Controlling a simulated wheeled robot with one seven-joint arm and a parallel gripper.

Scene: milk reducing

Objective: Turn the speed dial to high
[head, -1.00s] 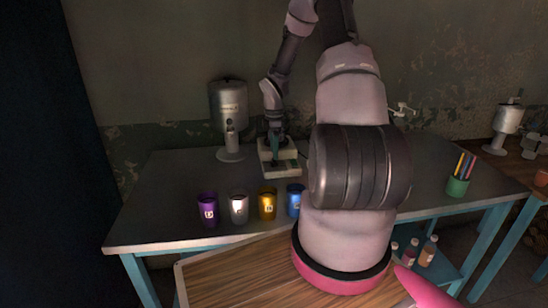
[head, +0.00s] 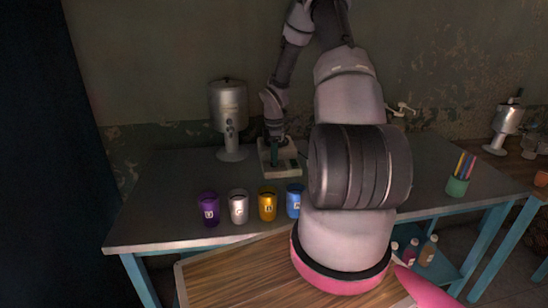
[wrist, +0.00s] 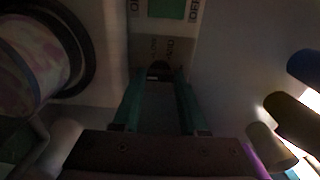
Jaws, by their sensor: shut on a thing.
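A pale box-shaped device (head: 289,171) stands on the table to the right of a tall silver machine. My gripper (head: 275,160) points down at its top in the head view. In the wrist view my gripper (wrist: 158,76) has its two green fingers on either side of a small dark round dial (wrist: 159,69), and it is shut on this dial. Small dark lettering is printed on the panel beside the dial, too dim to read surely. The dial's exact setting cannot be told.
The silver machine (head: 229,110) stands close left of my gripper. Purple (head: 208,211), silver (head: 238,208), yellow (head: 268,206) and blue (head: 294,203) cups line the front. A green pen cup (head: 456,187) stands right. The table's left side is clear.

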